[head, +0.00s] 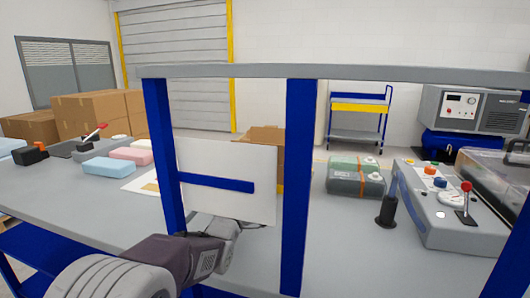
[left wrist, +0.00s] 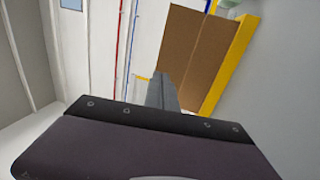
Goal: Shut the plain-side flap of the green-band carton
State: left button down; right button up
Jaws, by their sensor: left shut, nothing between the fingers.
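A brown cardboard carton (head: 265,138) stands on the table, mostly hidden behind a white panel and a blue post. Only its upper part shows, and I cannot see a green band on it. In the left wrist view a brown cardboard flap (left wrist: 190,50) stands tilted beside a yellow strip (left wrist: 232,62). My left gripper (left wrist: 163,90) is shut and empty, its fingers pointing toward the flap's lower left edge. I cannot tell whether they touch. In the head view my left arm reaches in below the white panel, and its fingertips are hard to make out. My right gripper is not in view.
A frame with blue posts (head: 299,180) and a grey top bar (head: 340,72) stands close in front. The white panel (head: 225,165) hangs within it. Soft packs (head: 356,180) and a control box (head: 440,215) are at the right; foam blocks (head: 110,166) lie left.

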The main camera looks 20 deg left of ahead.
aim_at(268, 146)
pick_arm(q)
jog(key=x, duration=1.1)
jog(key=shift+w, duration=0.25)
